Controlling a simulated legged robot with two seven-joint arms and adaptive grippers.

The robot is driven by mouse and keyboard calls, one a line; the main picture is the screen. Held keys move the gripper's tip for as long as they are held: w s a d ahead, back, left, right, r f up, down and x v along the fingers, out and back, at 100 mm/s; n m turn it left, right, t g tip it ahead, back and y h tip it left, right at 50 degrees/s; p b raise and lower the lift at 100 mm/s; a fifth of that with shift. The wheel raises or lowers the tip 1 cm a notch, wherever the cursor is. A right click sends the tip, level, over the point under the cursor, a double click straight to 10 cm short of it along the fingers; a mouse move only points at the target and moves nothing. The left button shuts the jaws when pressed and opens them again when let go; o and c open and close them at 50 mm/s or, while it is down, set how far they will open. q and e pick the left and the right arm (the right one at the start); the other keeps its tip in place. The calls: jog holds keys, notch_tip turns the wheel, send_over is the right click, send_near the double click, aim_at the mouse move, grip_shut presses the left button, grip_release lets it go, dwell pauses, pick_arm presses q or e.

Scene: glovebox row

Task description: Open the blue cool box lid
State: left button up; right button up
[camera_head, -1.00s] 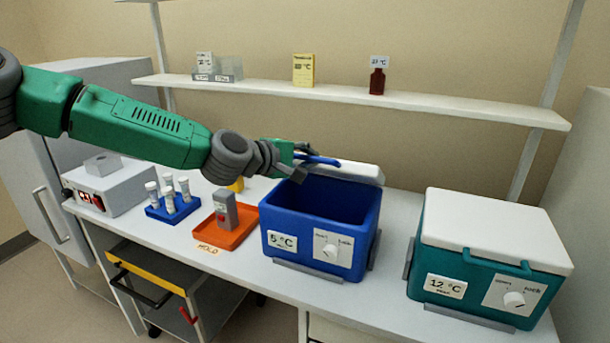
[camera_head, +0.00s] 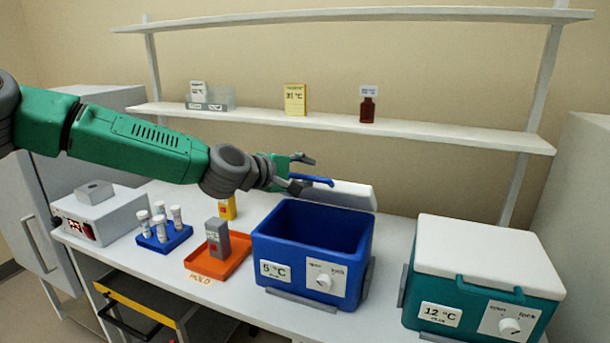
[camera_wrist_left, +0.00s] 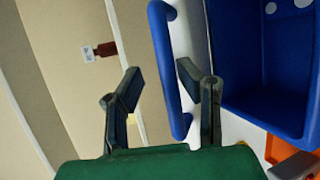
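The blue cool box (camera_head: 290,238) stands open on the bench, its inside visible and empty as far as I see. Its white lid (camera_head: 350,194) is swung up and back behind the opening. The lid's blue handle (camera_head: 317,181) sticks out on the lid's left, and also shows in the left wrist view (camera_wrist_left: 168,75). My left gripper (camera_head: 306,174) is at the handle with its fingers spread. In the left wrist view the fingers (camera_wrist_left: 160,85) stand apart with the handle near or between their tips; contact is unclear. My right gripper is not in view.
A teal cool box (camera_head: 470,300) with a closed white lid stands at right. An orange tray (camera_head: 203,265) and blue vial rack (camera_head: 165,240) stand left of the blue box. A shelf (camera_head: 330,123) with small items runs behind.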

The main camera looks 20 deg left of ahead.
pick_arm(q)
jog(key=shift+f, duration=0.1)
jog(key=v, duration=1.2)
jog(key=shift+f, duration=0.1)
